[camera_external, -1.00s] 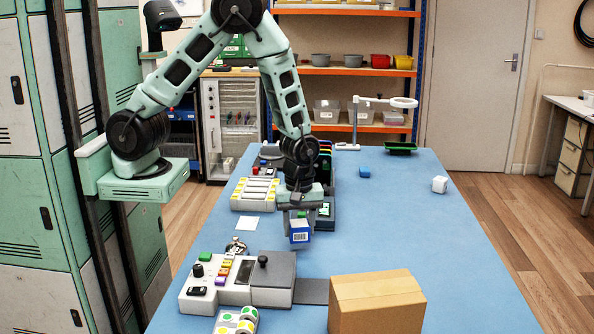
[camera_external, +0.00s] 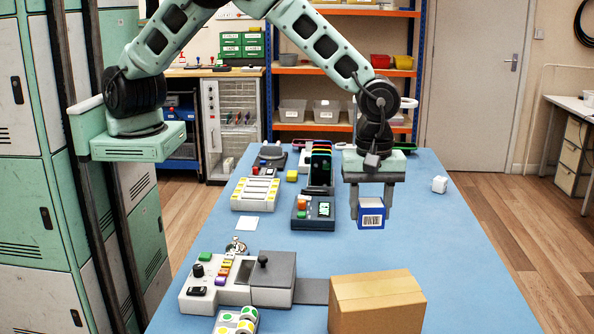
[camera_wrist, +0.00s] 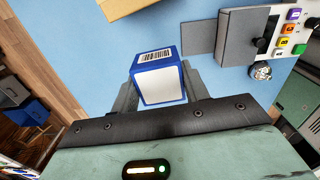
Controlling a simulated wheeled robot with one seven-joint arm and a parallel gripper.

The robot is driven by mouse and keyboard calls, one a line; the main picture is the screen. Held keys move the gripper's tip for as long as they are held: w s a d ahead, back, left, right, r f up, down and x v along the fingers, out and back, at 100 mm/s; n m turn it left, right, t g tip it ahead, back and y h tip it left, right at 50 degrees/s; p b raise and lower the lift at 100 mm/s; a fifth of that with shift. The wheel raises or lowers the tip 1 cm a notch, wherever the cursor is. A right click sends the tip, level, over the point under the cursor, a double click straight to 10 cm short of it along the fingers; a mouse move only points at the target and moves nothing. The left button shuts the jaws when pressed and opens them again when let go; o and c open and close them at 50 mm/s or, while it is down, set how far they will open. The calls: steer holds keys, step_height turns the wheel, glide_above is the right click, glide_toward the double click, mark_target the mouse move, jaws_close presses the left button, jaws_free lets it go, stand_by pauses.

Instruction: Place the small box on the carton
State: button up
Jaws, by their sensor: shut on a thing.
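The small box (camera_external: 371,215) is blue with a white top and a barcode label on its side. My gripper (camera_external: 372,205) is shut on it, with one finger on each side, and holds it above the blue table. In the wrist view the small box (camera_wrist: 159,78) sits between the fingers of my gripper (camera_wrist: 160,90). The carton (camera_external: 376,303) is a closed brown cardboard box at the table's front right, nearer the camera than the small box. Its top is bare. Only a corner of the carton (camera_wrist: 120,7) shows at the top of the wrist view.
A grey control panel (camera_external: 238,281) with coloured buttons stands left of the carton. A dark device with a screen (camera_external: 314,212) is left of my gripper.

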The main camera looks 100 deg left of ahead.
steer(key=w+d+r+m+p, duration=0.1)
steer(key=d+r+p, duration=0.25)
steer(key=d, duration=0.75)
steer(key=p, duration=0.3)
glide_above(377, 288)
step_height(377, 288, down, 9)
steer(key=shift+r, duration=0.2)
steer(key=shift+f, duration=0.55)
steer(key=o, duration=1)
